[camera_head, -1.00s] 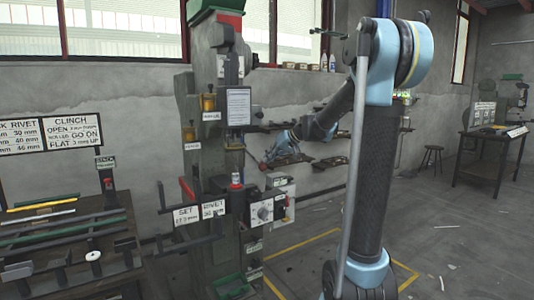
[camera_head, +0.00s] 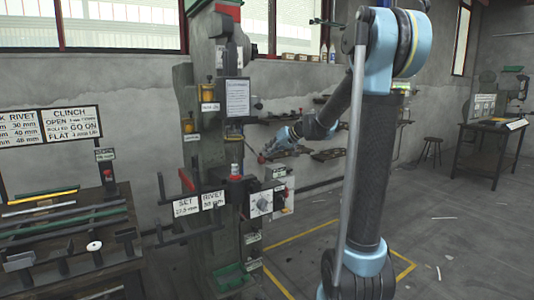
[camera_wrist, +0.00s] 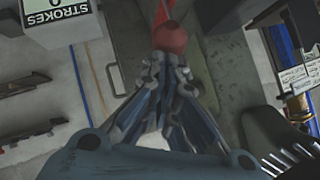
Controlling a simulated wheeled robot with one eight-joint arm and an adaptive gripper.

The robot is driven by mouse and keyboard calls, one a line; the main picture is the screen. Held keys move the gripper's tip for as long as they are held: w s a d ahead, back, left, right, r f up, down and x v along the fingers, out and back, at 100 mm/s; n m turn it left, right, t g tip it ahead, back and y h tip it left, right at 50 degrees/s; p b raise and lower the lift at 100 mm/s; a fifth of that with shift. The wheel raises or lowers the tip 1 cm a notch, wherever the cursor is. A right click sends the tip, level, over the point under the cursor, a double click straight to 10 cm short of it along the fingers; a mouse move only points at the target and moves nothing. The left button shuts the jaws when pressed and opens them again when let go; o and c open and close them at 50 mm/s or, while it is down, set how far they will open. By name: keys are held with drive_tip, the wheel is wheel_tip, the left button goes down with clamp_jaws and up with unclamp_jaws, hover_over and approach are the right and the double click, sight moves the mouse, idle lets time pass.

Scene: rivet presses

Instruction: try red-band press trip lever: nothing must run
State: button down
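The press (camera_head: 187,105) is a tall green-grey machine with a red band (camera_head: 228,12) near its top. My gripper (camera_head: 268,153) is at its right side, beyond the control boxes, and is small in the head view. In the wrist view a red ball knob (camera_wrist: 170,38) on a red lever (camera_wrist: 161,12) lies right at the tips of my gripper (camera_wrist: 168,62). The fingers are drawn together at their tips, just below the knob. I cannot tell whether they touch it. The knob does not appear clasped between them.
A STROKES counter (camera_wrist: 58,20) shows at the wrist view's upper left. A control box with a dial (camera_head: 261,203) is on the press front. Wall shelves (camera_head: 330,154) lie behind my arm. A workbench (camera_head: 105,262) stands left; the floor at right is mostly clear.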

drive_tip(key=shift+s+f, duration=0.2)
drive_tip(key=s+d+r, duration=0.2)
drive_tip(key=d+r, duration=0.6)
drive_tip(key=r, duration=0.2)
drive_tip(key=shift+s+d, duration=0.25)
drive_tip(key=shift+s, duration=0.1)
drive_tip(key=shift+s+f, duration=0.1)
drive_tip(key=shift+f, duration=0.05)
drive_tip(key=s+d+f+m+g+h, duration=0.1)
drive_tip(key=s+d+f+h, duration=0.2)
drive_tip(key=s+f, duration=0.6)
drive_tip(key=s+d+f+m+g+h, duration=0.1)
drive_tip(key=s+d+f+m+h, duration=0.1)
drive_tip(key=s+d+f, duration=0.4)
drive_tip(key=s+d+f+m+g+h, duration=0.1)
drive_tip(key=s+d+f+h, duration=0.3)
drive_tip(key=s+f, duration=1)
drive_tip(key=s, duration=0.7)
drive_tip(key=shift+s+d+f+g, duration=0.15)
drive_tip(key=shift+s+d+g, duration=0.15)
drive_tip(key=shift+d, duration=0.05)
